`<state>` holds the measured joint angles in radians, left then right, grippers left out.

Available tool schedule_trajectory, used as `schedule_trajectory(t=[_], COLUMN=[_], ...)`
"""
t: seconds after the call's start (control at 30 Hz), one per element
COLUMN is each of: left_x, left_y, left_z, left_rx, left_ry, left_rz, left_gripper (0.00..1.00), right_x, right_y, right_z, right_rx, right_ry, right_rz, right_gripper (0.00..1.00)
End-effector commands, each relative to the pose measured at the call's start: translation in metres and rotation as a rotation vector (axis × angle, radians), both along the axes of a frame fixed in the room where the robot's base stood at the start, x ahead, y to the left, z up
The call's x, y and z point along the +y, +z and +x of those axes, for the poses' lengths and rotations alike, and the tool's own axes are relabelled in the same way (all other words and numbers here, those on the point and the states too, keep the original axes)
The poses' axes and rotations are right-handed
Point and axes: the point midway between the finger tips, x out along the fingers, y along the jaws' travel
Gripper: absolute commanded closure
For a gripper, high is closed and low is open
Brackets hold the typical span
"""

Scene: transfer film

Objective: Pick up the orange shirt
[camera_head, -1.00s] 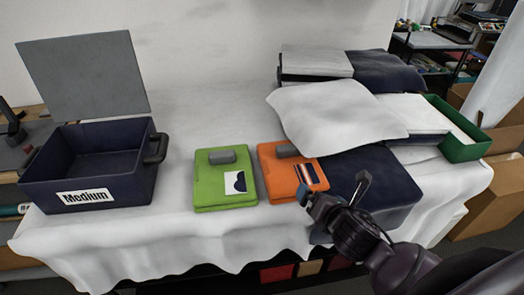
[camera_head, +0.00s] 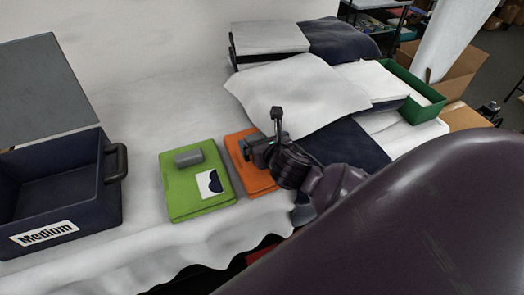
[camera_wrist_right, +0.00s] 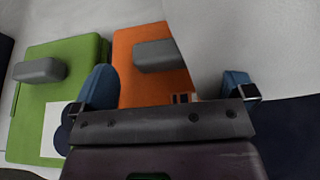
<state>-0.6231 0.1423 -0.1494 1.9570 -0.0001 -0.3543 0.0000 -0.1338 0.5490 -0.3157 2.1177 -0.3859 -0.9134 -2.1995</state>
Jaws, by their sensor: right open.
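The orange shirt (camera_head: 239,153) is a flat folded square on the white-covered table, partly hidden behind my right gripper. In the right wrist view the orange shirt (camera_wrist_right: 137,88) lies ahead of the fingers, with a grey block (camera_wrist_right: 160,55) on it. My right gripper (camera_head: 263,132) is over the shirt's right side in the head view. In the wrist view the right gripper (camera_wrist_right: 168,85) has its blue-tipped fingers wide apart with nothing between them. I cannot tell its height above the shirt. My left gripper is not in view.
A green folded shirt (camera_head: 177,200) lies just left of the orange one. A dark blue bin (camera_head: 62,212) marked "Medium" stands at the left. A white cloth (camera_head: 292,88) and dark folded cloth (camera_head: 345,143) lie to the right. A green box (camera_head: 425,111) stands at the back right.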

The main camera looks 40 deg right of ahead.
Motion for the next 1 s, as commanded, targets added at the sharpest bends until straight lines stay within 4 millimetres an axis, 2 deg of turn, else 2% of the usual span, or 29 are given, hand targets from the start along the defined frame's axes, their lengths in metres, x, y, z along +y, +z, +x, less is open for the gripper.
schedule_trajectory(t=[0.43,0.77,1.0], left_x=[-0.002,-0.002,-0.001], left_y=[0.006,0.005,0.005], left_z=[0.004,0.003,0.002], left_rx=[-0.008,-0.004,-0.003], left_ry=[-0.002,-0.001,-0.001], left_rz=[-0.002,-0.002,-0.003], left_gripper=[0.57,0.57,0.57], right_x=[-0.014,-0.015,-0.015], right_y=[-0.017,-0.019,-0.019], right_z=[0.042,0.047,0.046], right_rx=[0.0,-0.001,0.0], right_ry=[0.0,0.001,0.001], right_rz=[0.001,0.0,0.0], right_gripper=[0.0,0.0,0.37])
